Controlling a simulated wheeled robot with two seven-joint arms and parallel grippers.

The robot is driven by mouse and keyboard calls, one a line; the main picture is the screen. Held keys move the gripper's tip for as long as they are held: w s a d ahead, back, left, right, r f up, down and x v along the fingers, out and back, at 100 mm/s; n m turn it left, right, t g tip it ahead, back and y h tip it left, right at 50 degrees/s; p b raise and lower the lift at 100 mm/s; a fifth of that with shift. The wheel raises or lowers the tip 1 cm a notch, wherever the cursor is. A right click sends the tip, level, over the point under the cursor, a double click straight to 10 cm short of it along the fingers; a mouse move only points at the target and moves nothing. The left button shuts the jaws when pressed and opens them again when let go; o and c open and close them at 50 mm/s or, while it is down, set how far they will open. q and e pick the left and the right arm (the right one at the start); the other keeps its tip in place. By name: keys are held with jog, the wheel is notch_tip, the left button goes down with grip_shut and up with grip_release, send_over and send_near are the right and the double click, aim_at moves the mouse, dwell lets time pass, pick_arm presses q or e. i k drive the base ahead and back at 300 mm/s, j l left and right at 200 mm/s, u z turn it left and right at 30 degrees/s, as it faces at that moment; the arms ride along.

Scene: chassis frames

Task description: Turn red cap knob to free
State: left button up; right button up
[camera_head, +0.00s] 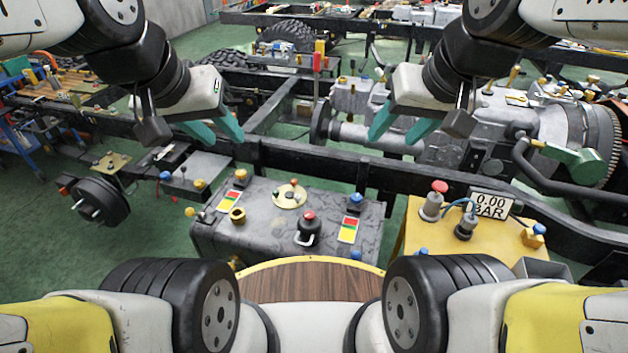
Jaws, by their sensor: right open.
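A black knob with a red cap (309,222) stands on top of the grey tank (265,235) in front of me, with a pale loop at its foot. A second red-capped knob (438,190), on a silver body, stands on the yellow box at the right. I cannot tell from the view which one the task names. My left gripper (214,130) is open and empty, above the chassis rail, beyond and left of the tank. My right gripper (397,134) is open and empty, above the rail, beyond both red-capped knobs. Neither gripper touches a knob.
The yellow box (415,235) carries a "0.00 BAR" display (490,204) and other knobs. The tank top also holds a brass fitting (238,215), blue-capped knobs and red-green labels. A black chassis rail (290,160) runs behind it.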

aim_at(309, 216)
jog(key=k+j, duration=0.15)
jog(key=j, duration=0.25)
jog(key=k+j, duration=0.15)
jog(key=j, duration=0.25)
jog(key=k+j, duration=0.1)
jog(key=j, duration=0.3)
jog(key=z, duration=0.05)
